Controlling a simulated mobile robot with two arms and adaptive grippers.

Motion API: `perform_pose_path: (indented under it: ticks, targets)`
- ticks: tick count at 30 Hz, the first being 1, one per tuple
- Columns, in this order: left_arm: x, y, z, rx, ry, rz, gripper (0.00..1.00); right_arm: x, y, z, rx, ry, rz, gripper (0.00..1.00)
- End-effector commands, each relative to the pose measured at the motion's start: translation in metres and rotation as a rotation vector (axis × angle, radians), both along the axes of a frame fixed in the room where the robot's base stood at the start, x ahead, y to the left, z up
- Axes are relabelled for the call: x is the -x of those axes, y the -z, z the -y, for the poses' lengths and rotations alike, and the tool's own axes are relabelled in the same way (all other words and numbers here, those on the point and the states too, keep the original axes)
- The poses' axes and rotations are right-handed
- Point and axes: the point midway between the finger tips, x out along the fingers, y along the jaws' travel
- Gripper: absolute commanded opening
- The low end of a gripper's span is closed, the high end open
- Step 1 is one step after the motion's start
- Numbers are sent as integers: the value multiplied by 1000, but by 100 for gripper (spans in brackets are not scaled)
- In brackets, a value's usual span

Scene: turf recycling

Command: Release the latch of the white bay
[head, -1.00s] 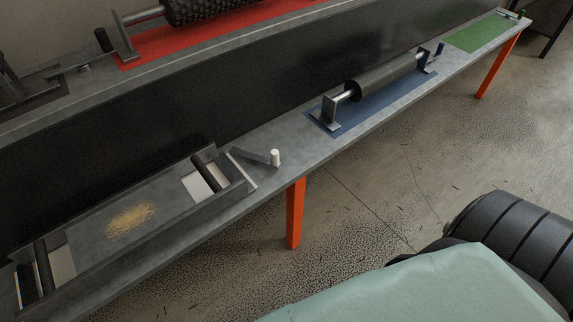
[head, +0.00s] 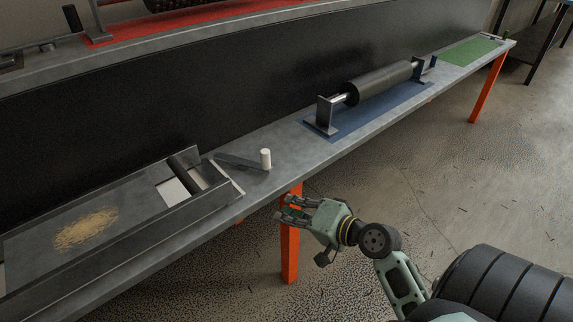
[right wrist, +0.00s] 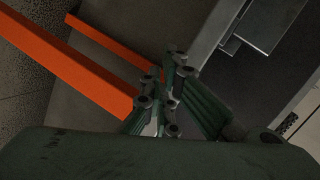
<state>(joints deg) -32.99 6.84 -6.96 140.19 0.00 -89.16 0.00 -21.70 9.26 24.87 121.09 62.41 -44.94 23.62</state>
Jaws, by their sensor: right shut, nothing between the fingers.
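The white bay appears to be the grey-walled bay at the left of the bench, with a white patch (head: 173,193) under a dark roller bar (head: 184,174). Beside its right end, a flat grey lever (head: 238,162) lies on the bench and carries an upright white knob (head: 265,158), probably the latch. My right gripper (head: 284,207) is shut and empty. In the head view it appears below and right of the knob, in front of the bench edge, apart from the lever. It also shows in the right wrist view (right wrist: 168,82). My left gripper is out of view.
A black roller (head: 378,83) stands on a blue mat (head: 375,112) farther along the bench. A green mat (head: 468,52) lies at the far end. Orange legs (head: 290,245) hold up the bench. Yellowish strands (head: 87,229) lie on the grey plate at left.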

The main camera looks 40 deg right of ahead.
Motion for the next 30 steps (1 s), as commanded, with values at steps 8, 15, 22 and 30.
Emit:
perform_pose_path:
  ticks: [8,15,22,30]
  targets:
    - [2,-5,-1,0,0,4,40,-15,-72,95,-356,255,236,0]
    - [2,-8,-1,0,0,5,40,-30,-82,106,-399,281,266,0]
    - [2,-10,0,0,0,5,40,-78,-82,103,-398,279,265,0]
    - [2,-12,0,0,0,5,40,-109,-79,86,-400,278,259,0]
